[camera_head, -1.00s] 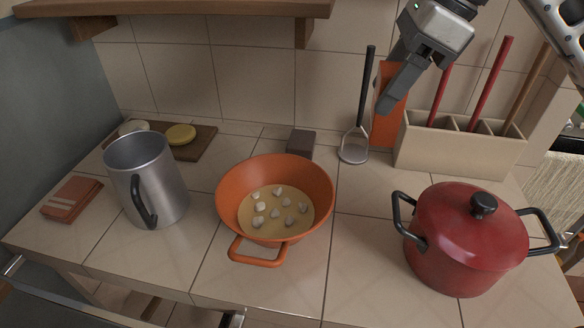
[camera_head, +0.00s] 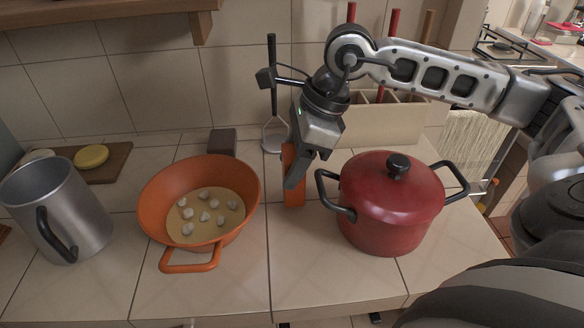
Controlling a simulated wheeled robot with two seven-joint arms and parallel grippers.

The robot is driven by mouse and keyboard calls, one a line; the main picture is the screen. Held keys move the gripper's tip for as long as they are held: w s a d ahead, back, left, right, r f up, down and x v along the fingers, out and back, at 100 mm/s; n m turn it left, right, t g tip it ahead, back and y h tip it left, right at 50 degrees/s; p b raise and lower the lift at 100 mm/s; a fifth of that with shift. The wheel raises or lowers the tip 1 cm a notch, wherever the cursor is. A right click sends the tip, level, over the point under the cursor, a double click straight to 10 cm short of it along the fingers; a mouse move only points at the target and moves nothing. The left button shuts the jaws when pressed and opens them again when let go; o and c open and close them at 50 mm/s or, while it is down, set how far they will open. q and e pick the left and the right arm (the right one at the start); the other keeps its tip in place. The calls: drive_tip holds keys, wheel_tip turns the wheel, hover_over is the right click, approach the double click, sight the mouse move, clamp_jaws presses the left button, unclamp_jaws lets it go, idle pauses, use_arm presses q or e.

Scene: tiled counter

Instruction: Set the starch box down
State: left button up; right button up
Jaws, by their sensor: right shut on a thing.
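The orange starch box (camera_head: 291,190) is upright between the orange pan and the red pot, low at the counter top. My right gripper (camera_head: 293,178) is shut on it from above, and its fingers hide much of the box. I cannot tell whether the box's base touches the tiles. My left gripper is not in view.
The orange pan (camera_head: 155,190) with several pale lumps stands left of the box. The lidded red pot (camera_head: 390,205) is close on the right. A metal jug (camera_head: 65,210), a spatula (camera_head: 273,135) and a utensil holder (camera_head: 375,127) stand around. Tiles in front of the box are clear.

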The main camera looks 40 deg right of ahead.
drive_tip(key=shift+f, duration=0.95)
drive_tip(key=shift+f, duration=0.2)
drive_tip(key=o, duration=1.1)
drive_tip(key=shift+c, duration=0.2)
drive_tip(key=shift+r, duration=0.1)
